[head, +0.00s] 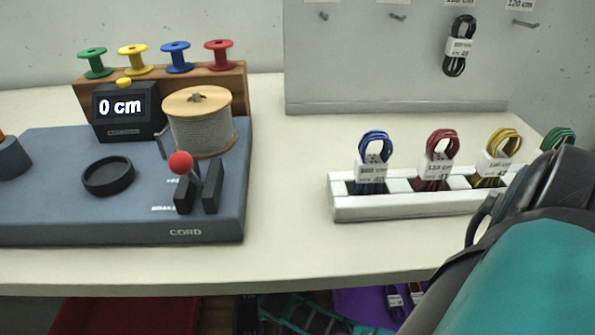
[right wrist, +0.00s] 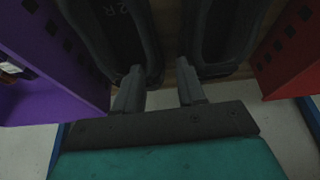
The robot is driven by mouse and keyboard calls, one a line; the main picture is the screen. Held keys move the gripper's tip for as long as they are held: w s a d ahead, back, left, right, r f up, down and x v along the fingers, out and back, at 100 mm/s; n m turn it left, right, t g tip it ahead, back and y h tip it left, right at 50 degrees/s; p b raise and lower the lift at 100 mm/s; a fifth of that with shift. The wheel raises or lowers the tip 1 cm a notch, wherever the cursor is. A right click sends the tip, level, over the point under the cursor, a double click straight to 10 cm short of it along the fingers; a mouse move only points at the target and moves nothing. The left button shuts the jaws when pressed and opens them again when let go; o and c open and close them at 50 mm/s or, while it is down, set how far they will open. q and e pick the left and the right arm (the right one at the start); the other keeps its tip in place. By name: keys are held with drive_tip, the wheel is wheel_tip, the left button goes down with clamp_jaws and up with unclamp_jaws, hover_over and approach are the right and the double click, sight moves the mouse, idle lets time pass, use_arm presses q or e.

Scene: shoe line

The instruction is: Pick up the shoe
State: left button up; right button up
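My left gripper is not in view.
A purple crate (right wrist: 60,75) stands left and a red crate (right wrist: 295,55) right of the right gripper. The head view shows a table (head: 285,255) with a cord station (head: 70,215), a white rack (head: 400,205) of bundled laces and a pegboard (head: 380,75).

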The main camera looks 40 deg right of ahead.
drive_tip(key=b+x, duration=0.1)
drive_tip(key=x, duration=0.1)
drive_tip(key=b+x, duration=0.1)
drive_tip(key=x, duration=0.1)
drive_tip(key=shift+s+d, duration=0.2)
drive_tip(key=shift+d, duration=0.15)
drive_tip(key=shift+w+d+f+b, duration=0.15)
drive_tip(key=shift+w+f+b, duration=0.05)
drive_tip(key=shift+f+b, duration=0.3)
clamp_jaws()
idle(0.7)
